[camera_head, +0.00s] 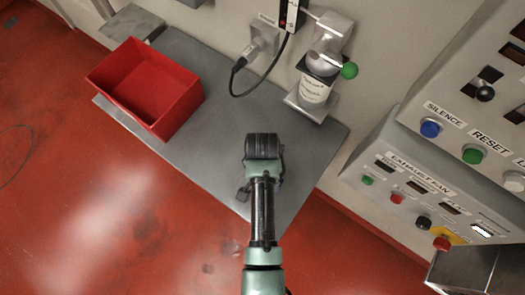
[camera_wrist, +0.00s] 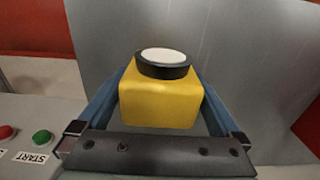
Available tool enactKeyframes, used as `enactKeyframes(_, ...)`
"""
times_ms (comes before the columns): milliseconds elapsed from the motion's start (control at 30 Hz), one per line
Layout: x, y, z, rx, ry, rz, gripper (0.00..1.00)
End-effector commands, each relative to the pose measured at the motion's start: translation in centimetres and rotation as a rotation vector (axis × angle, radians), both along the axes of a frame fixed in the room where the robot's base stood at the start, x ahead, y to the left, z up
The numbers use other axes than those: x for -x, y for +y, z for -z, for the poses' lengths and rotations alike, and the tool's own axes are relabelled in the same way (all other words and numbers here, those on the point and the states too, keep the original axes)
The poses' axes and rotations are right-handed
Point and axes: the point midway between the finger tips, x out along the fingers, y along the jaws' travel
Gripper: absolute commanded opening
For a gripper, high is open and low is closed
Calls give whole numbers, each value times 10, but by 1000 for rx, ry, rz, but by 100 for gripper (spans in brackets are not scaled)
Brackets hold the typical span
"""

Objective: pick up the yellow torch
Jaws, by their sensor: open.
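The yellow torch (camera_wrist: 160,104) shows in the wrist view as a boxy yellow body with a dark ring and a pale round face on top. It stands between the two blue fingers of my gripper (camera_wrist: 160,88). The fingers are open, one on each side of it. I cannot tell whether either finger touches it. In the head view my gripper (camera_head: 263,147) is over the grey bench top, and the torch is hidden beneath it.
A red bin (camera_head: 145,88) stands at the left of the grey bench (camera_head: 225,95). A white canister (camera_head: 314,90) in a wall holder and a plug with a black cable (camera_head: 240,70) are at the back. A control panel (camera_head: 410,185) with buttons is at the right.

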Motion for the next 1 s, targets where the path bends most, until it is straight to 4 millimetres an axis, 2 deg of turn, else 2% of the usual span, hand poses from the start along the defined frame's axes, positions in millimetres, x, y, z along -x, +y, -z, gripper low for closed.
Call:
enactKeyframes(33, 0, 0, 0, 0, 0, 0, 96)
enactKeyframes(67, 0, 0, 0, 0, 0, 0, 91)
enactKeyframes(533, 0, 0, 0, 0, 0, 0, 6)
enactKeyframes(833, -1, 0, -5, 0, -2, 0, 5)
enactKeyframes(1000, -1, 0, -27, 0, -5, 0, 5)
